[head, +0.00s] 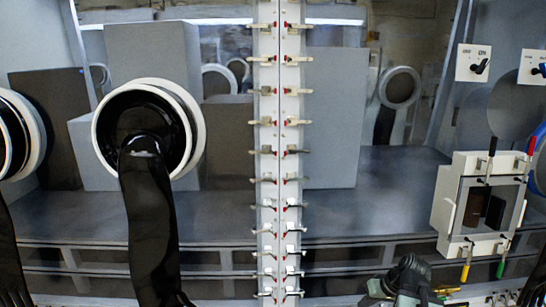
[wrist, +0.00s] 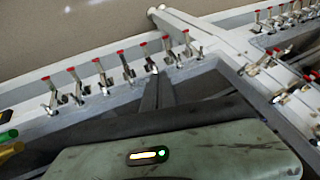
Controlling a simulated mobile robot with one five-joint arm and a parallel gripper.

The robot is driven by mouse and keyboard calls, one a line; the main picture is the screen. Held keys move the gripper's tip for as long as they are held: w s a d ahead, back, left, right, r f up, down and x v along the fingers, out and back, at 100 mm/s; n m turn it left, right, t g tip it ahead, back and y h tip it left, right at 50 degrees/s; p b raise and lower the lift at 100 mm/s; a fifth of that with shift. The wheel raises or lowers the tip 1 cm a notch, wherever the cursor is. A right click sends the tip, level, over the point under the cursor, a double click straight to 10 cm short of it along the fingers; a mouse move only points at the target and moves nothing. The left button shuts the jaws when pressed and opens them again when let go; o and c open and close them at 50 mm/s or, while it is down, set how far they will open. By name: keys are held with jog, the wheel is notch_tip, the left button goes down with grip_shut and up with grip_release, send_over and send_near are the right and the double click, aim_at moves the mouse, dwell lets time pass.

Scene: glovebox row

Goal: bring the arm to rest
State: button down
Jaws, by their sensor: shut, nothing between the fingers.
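My gripper (wrist: 158,82) shows in the wrist view as two dark fingers close together, beyond the grey-green housing with a small lit indicator. It is shut and empty. The fingers point toward a pale frame (wrist: 215,58) lined with red-tipped clamps; I cannot tell whether they touch it. In the head view, a dark part of my arm shows low at the right of centre, in front of the glovebox row; the fingertips cannot be made out there.
A white clamp-lined post (head: 278,150) stands mid-view. Left of it, a black glove (head: 150,215) hangs from a round white port (head: 187,95). At the right is a white-framed box door (head: 446,200) with coloured handles, below switch panels (head: 473,63). Grey boxes (head: 333,120) stand behind the glass.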

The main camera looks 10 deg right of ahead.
jog(key=a+f+n+g+h, duration=0.1)
jog(key=a+g+h, duration=0.1)
jog(key=a, duration=0.9)
jog(key=a+f+g+h, duration=0.1)
jog(key=a+f+g, duration=0.1)
jog(key=a, duration=1)
notch_tip(320, 180, up, 13)
jog(key=p, duration=1.2)
jog(key=shift+s, duration=0.3)
jog(key=shift+f, duration=0.15)
